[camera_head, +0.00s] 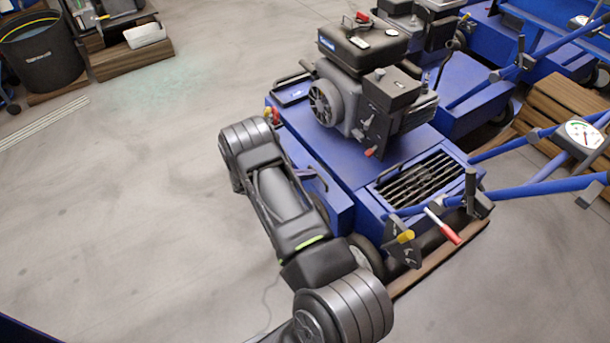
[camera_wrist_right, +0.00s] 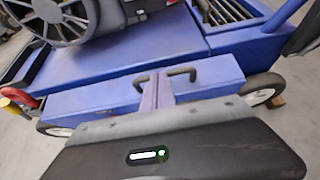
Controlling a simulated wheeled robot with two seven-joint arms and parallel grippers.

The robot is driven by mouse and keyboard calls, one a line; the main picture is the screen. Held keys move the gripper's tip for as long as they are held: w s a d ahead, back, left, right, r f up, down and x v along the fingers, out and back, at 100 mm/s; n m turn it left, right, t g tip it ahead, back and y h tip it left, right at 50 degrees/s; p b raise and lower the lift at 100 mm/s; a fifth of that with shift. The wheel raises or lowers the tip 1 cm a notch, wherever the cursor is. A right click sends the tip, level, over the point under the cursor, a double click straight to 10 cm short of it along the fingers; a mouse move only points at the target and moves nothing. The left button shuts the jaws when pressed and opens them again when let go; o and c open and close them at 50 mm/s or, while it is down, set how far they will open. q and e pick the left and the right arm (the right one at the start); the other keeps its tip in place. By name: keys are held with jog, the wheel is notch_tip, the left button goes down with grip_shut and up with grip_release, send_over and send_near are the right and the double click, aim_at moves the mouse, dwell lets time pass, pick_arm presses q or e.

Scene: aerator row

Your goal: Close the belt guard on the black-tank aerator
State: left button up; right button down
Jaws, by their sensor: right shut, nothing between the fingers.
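The black-tank aerator is a blue machine with a black fuel tank (camera_head: 362,45) on its engine. Its belt guard (camera_head: 338,203) is a long blue box along the side facing my right arm, partly hidden by that arm in the head view. In the right wrist view the guard (camera_wrist_right: 95,105) lies low beside the deck between two wheels, with a dark bar handle (camera_wrist_right: 183,71) on top. No belt or pulley shows. My right gripper (camera_wrist_right: 158,88) is shut and empty, its fingers overlapping the handle; contact is unclear. My left gripper is not in view.
A black bucket (camera_head: 40,58) and a white bin (camera_head: 145,35) are at the back left. The floor at left is clear.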

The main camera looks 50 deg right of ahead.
aim_at(317, 169)
jog(key=d, duration=0.1)
jog(key=s+d+b, duration=0.1)
jog(key=shift+d+r, duration=0.1)
jog(key=shift+d, duration=0.25)
jog(key=shift+d+r, duration=0.15)
jog(key=shift+r, duration=0.1)
jog(key=shift+w+a+r+p, duration=0.2)
jog(key=shift+a+r+p, duration=0.15)
jog(key=shift+a+p, duration=0.1)
jog(key=p+v, duration=0.3)
jog(key=v, duration=1)
jog(key=shift+r, duration=0.2)
